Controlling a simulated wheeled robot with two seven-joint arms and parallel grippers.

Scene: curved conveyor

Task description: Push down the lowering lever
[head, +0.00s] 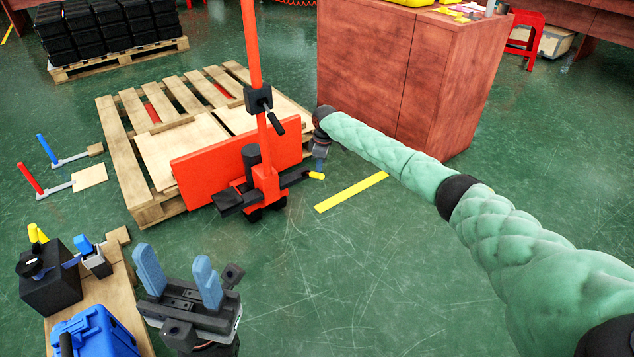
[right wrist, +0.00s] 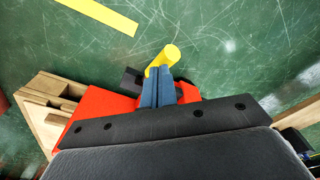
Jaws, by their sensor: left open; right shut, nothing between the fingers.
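The orange pallet jack (head: 266,180) stands at the near edge of a wooden pallet. A dark lever with a yellow tip (head: 316,176) sticks out low on its right side; I take this as the lowering lever. The yellow tip also shows in the right wrist view (right wrist: 165,58), just past my fingertips. My right gripper (head: 320,160) is shut and empty, pointing down right above the lever. Its blue fingers (right wrist: 158,84) overlap the yellow tip in the picture; I cannot tell whether they touch. My left gripper (head: 180,279) is open and empty in front, away from the jack.
The wooden pallet (head: 125,160) lies behind the jack. A red-brown cabinet (head: 400,80) stands behind my right arm. Tools and a blue box (head: 95,335) sit on a board at the lower left. A yellow floor strip (head: 350,192) lies right of the lever; floor there is clear.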

